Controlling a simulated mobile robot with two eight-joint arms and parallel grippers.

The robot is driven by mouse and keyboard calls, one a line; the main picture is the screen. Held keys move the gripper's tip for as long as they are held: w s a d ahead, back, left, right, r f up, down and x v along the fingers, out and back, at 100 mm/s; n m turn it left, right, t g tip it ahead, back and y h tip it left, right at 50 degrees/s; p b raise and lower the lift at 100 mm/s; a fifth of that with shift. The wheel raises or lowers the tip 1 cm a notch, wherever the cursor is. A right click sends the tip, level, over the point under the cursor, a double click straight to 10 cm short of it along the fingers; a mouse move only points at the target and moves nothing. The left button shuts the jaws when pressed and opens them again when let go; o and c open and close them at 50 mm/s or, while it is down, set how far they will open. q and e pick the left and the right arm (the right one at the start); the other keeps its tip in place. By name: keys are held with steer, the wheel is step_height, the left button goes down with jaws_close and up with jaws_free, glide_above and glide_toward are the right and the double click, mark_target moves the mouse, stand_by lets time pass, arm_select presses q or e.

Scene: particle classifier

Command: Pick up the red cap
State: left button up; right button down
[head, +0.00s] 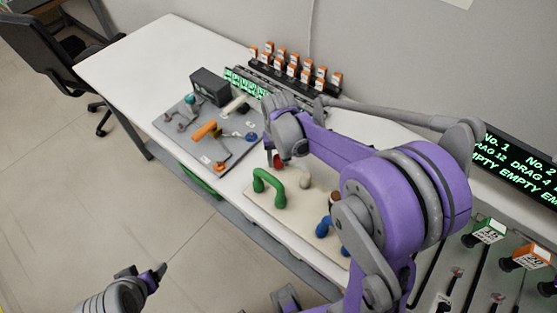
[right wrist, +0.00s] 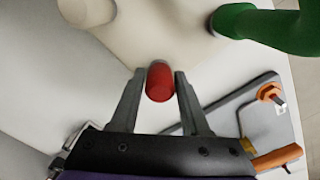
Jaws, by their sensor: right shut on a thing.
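The red cap (right wrist: 160,84) is between the two fingertips of my right gripper (right wrist: 159,80) in the right wrist view. The right gripper is shut on the cap, with a finger along each side. In the head view the red cap (head: 277,160) shows small and partly hidden under the right wrist, just behind the green handle. My left gripper (head: 146,272) is at the lower left over the floor, away from the table, with its fingers apart and nothing visible between them.
A cream board (head: 268,212) holds a green handle (head: 268,184), a white handle and blue parts beside the right gripper. A grey board (head: 178,128) with an orange-handled part lies left. A dark display (head: 520,165) stands right. The table's far left (head: 140,62) is clear.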

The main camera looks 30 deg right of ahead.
mark_target(278, 157)
step_height(278, 157, up, 10)
steer(key=shift+r+p, duration=0.1)
steer(key=shift+p, duration=0.3)
arm_select(q)
steer(key=shift+w+r, duration=0.15)
steer(key=shift+r, duration=0.3)
steer(key=shift+r, duration=0.1)
steer(key=shift+w+r+p, duration=0.35)
steer(key=shift+r+p, duration=0.3)
steer(key=shift+r, duration=0.2)
steer(key=shift+w+r+p, duration=0.3)
steer(key=shift+r+p, duration=0.3)
steer(key=shift+r, duration=0.2)
arm_select(e)
steer(key=shift+r, duration=2.25)
arm_select(q)
steer(key=shift+w+r+p, duration=0.3)
steer(key=shift+r+p, duration=0.05)
steer(key=shift+r, duration=0.2)
steer(key=shift+w+r+p, duration=0.25)
steer(key=shift+r+p, duration=0.1)
steer(key=shift+r, duration=0.15)
arm_select(e)
step_height(278, 157, up, 3)
steer(key=shift+f, duration=0.1)
